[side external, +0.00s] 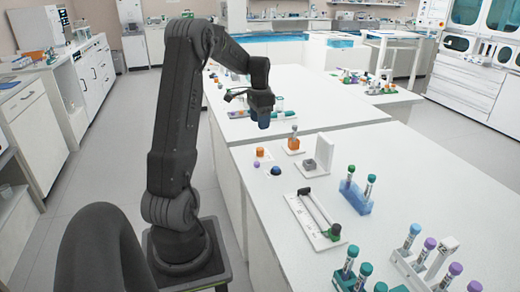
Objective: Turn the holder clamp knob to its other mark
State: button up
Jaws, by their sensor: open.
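My gripper (263,118) hangs pointing down at the end of my arm, above the bench near the gap between the two white tables. It is open, and I see nothing held; its fingertips are small and dark here. An orange holder (293,150) with a short grey-topped piece upright in it stands below and right of the gripper.
A grey block (309,165) sits by an upright white plate (324,148). Loose orange (260,152) and dark blue (275,170) caps lie left of it. A blue rack (355,196) and a white rack (412,270) hold capped tubes at the right.

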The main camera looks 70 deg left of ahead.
aim_at(260, 149)
notch_tip(260, 149, down, 11)
jog(key=shift+f, duration=0.15)
dwell(0.4)
jog(key=c, duration=0.9)
